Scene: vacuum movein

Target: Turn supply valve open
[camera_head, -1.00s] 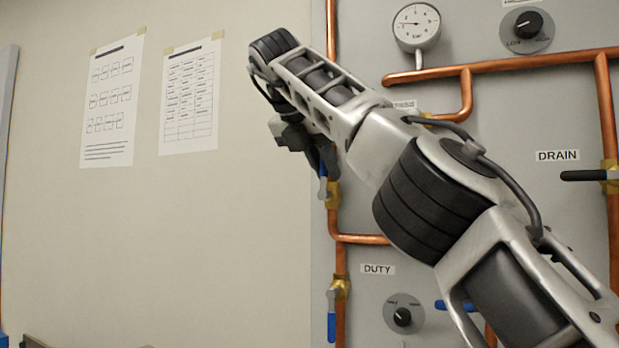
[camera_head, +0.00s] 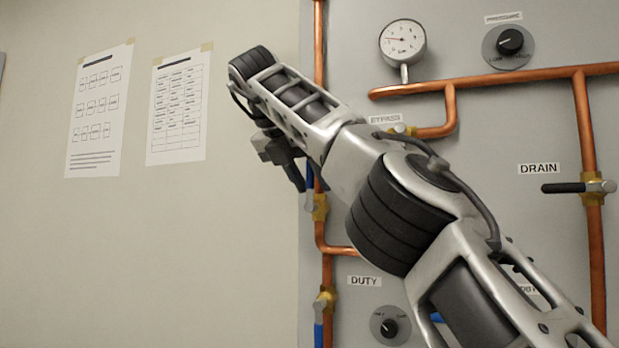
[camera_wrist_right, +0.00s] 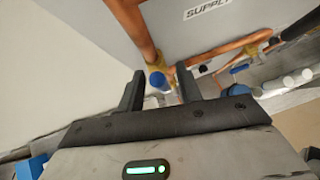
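The supply valve has a brass body (camera_head: 318,207) on the vertical copper pipe at the panel's left edge, with a blue handle (camera_head: 309,176) pointing up, partly hidden by my gripper. In the right wrist view the blue handle end (camera_wrist_right: 158,80) shows between the fingers of my right gripper (camera_wrist_right: 160,84), with the SUPPLY label (camera_wrist_right: 208,8) above. The fingers stand apart; I cannot tell whether either touches the handle. In the head view my right gripper (camera_head: 297,178) is at the handle's left. My left gripper is not in view.
The duty valve (camera_head: 325,299) with a blue handle sits below on the same pipe. A gauge (camera_head: 402,40), pressure knob (camera_head: 509,42), duty knob (camera_head: 390,327) and drain valve (camera_head: 592,188) are on the panel. Papers (camera_head: 98,110) hang on the bare wall left.

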